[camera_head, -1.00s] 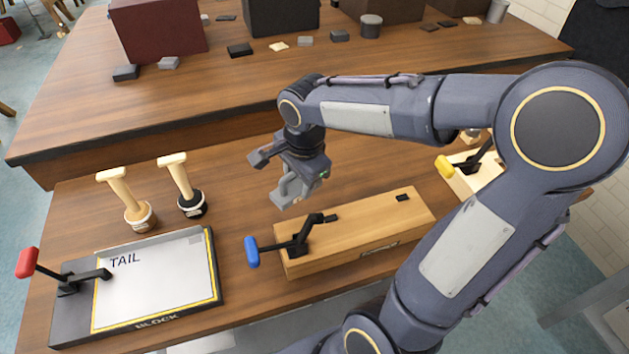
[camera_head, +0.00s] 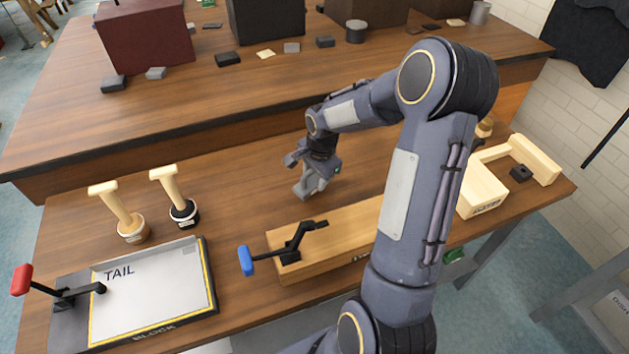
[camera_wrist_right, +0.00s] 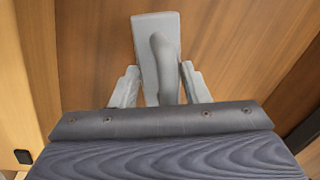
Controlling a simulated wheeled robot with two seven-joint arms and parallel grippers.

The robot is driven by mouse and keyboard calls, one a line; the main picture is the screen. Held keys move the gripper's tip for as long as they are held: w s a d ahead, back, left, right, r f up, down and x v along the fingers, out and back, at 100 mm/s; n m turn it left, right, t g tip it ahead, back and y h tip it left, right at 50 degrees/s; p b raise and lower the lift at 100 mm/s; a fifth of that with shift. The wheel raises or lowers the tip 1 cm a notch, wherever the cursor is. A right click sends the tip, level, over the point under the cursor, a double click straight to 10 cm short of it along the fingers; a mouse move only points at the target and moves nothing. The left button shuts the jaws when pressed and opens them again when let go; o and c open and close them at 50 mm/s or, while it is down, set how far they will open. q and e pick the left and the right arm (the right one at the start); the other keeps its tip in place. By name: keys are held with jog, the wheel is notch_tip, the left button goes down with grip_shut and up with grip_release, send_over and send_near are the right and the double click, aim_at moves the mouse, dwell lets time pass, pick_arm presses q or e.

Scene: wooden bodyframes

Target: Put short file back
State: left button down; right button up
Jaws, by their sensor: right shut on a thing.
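The short file appears to be the grey tool (camera_wrist_right: 156,62) with a flat plate and a raised, rounded handle in the right wrist view. My right gripper (camera_wrist_right: 157,85) is shut on its handle, one finger on each side. In the head view my right gripper (camera_head: 312,180) is over the middle of the near table, behind the long wooden block, with the grey tool (camera_head: 308,188) under it. I cannot tell whether the tool touches the table. My left gripper is not in view.
The long wooden block (camera_head: 340,234) carries a blue-handled clamp (camera_head: 291,252). Two wooden-handled tools (camera_head: 119,212) (camera_head: 174,197) stand at left behind the TAIL board (camera_head: 155,290) with its red-handled clamp (camera_head: 22,280). A wooden box (camera_head: 482,196) is at right.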

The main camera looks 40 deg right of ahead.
jog(key=shift+a+f, duration=0.1)
jog(key=shift+f, duration=1)
jog(key=shift+f, duration=0.15)
jog(key=o, duration=1.2)
notch_tip(320, 180, up, 12)
jog(key=s, duration=0.2)
jog(key=s+a+r+n+t+y, duration=0.1)
jog(key=s+a+r+n, duration=0.1)
jog(key=s+a+n, duration=0.5)
jog(key=s+a+r+n+t+y, duration=0.2)
jog(key=s+a+n, duration=0.6)
jog(key=s+a, duration=0.2)
jog(key=shift+s+a+r+t+y, duration=0.3)
jog(key=shift+s+a+r, duration=0.1)
jog(key=shift+s, duration=0.8)
